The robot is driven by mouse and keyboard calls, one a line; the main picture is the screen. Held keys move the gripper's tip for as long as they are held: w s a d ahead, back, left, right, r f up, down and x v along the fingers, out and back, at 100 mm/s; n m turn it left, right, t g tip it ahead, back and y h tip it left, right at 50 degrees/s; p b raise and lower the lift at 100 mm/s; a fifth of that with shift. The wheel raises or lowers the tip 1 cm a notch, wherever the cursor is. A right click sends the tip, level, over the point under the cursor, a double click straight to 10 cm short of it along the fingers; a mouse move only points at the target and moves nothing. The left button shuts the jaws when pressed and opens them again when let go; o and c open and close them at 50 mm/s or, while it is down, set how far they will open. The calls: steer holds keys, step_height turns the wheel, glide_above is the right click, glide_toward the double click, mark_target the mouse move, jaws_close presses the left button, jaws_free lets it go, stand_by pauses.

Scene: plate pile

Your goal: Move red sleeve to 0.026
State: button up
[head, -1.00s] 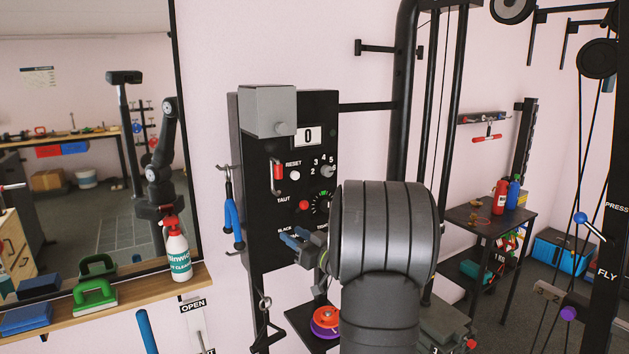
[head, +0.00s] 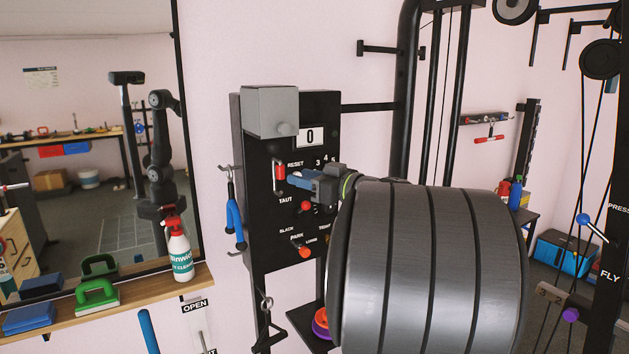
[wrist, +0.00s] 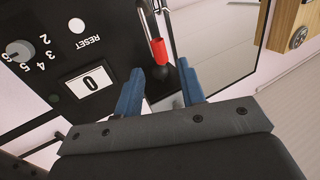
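The red sleeve (head: 279,172) sits on a short vertical metal rod on the black panel, above the word TAUT. It also shows in the wrist view (wrist: 158,50), with a dark piece at one end of it. My gripper (head: 292,180) is just right of the sleeve in the head view, its blue fingers pointing at the panel. In the wrist view my gripper (wrist: 160,69) is open, and the sleeve lies between and slightly beyond the fingertips. I cannot tell whether either finger touches it.
The black panel (head: 262,232) carries a counter reading 0 (head: 310,135), a grey box (head: 268,110), a red knob (head: 306,206) and an orange knob (head: 305,252). The white RESET button (wrist: 76,25) shows in the wrist view.

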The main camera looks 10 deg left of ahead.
mark_target(281, 178)
steer(key=shift+x, duration=3.85)
jaws_close()
steer(key=shift+f, duration=1.15)
steer(key=shift+o, duration=0.6)
jaws_free()
steer(key=shift+d, duration=0.1)
